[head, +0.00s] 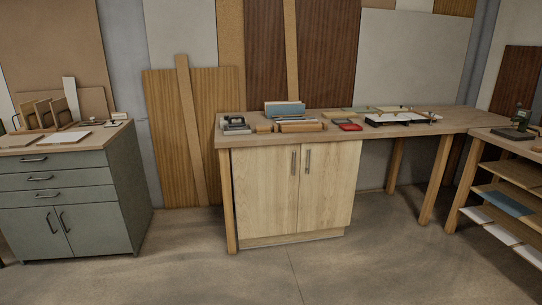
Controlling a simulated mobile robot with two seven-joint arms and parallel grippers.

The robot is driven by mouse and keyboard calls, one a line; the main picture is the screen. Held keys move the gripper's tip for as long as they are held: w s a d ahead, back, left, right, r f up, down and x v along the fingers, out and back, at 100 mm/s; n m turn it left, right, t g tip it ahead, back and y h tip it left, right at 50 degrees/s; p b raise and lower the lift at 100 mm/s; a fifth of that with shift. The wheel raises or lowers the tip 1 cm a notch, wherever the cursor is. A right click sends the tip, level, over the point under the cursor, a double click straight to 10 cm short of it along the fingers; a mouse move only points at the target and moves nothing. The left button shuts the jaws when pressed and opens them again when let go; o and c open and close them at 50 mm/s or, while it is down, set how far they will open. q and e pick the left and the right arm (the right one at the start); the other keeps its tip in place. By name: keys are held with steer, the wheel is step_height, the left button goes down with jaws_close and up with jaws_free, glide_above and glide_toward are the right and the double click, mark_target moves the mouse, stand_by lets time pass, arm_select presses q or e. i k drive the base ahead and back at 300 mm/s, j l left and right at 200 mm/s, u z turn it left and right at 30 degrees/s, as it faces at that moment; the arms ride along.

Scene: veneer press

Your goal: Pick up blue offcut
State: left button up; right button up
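Two blue pieces show in the head view, and I cannot tell which one is the blue offcut. One blue piece (287,109) stands tilted near the back of the wooden workbench (375,131), left of its middle, behind some small wooden blocks. The other, a flat blue-grey board (506,204), lies on a shelf of the rack at the right. Neither of my grippers is in view.
A grey-green drawer cabinet (60,186) stands at the left. A light wooden cupboard (295,190) is under the bench. A red piece (346,126) and a dark-framed white tray (402,118) lie on the bench. The floor (200,270) in front is clear.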

mark_target(294, 108)
steer(key=i, duration=0.95)
steer(key=i+j+z, duration=0.1)
steer(key=i, duration=0.9)
steer(key=i+j+z, duration=0.1)
steer(key=i, duration=0.85)
steer(key=i+j+u, duration=0.25)
steer(key=j, duration=0.3)
steer(key=i+j+u, duration=0.2)
steer(key=j, duration=0.4)
steer(key=i+j+u, duration=0.25)
steer(key=j, duration=0.25)
steer(key=i+j+u, duration=0.2)
steer(key=j, duration=0.25)
steer(key=i+j+u, duration=0.25)
steer(key=i+j, duration=0.1)
steer(key=j, duration=0.05)
